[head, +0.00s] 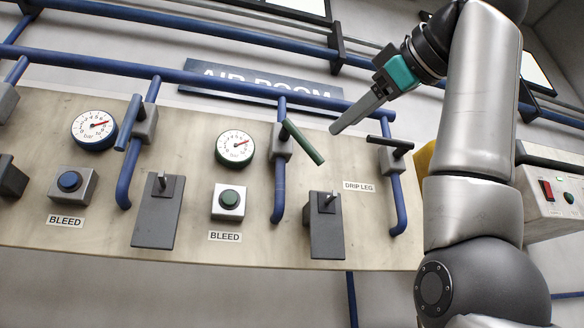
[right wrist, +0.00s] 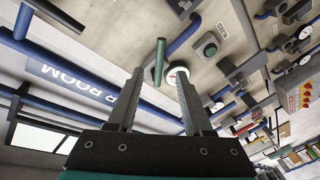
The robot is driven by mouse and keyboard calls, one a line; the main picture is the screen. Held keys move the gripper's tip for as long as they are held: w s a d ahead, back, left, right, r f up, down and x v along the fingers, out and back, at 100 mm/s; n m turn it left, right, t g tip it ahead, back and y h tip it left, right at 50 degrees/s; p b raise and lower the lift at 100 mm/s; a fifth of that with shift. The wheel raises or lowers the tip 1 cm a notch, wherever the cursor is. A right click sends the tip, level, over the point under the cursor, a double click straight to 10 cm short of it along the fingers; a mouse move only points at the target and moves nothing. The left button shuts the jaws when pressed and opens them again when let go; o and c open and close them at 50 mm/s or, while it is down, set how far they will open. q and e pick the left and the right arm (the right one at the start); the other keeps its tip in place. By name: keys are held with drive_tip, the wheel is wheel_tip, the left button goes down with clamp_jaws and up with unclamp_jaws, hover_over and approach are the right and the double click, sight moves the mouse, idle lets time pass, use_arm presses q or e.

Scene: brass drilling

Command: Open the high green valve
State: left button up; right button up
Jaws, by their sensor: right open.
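The green valve handle (head: 303,142) is a bar slanting down to the right from a grey valve body (head: 281,145) on a vertical blue pipe. My right gripper (head: 336,129) reaches in from the upper right, its fingertips just right of the handle. In the head view the fingers overlap, and a gap shows between them and the bar. In the right wrist view the fingers are spread, and the green handle (right wrist: 160,62) appears between and beyond their tips. No contact shows. My left gripper is not in view.
A black-handled valve (head: 390,142) stands right of the green one, and a blue-handled valve (head: 128,122) to the left. Blue pipes (head: 200,78) cross above the panel. A gauge (head: 235,147), a green button (head: 229,199) and a grey box (head: 326,225) are nearby.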

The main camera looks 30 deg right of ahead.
sight(308, 154)
drive_tip(key=w+p, duration=0.5)
drive_tip(key=w, duration=0.8)
drive_tip(key=shift+w+a, duration=0.15)
drive_tip(key=shift+w, duration=0.25)
drive_tip(key=shift+w+p, duration=0.35)
drive_tip(key=shift+w, duration=0.05)
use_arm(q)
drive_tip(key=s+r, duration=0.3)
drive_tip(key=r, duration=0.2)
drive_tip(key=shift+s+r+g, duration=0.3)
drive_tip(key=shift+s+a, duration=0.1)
use_arm(e)
clamp_jaws()
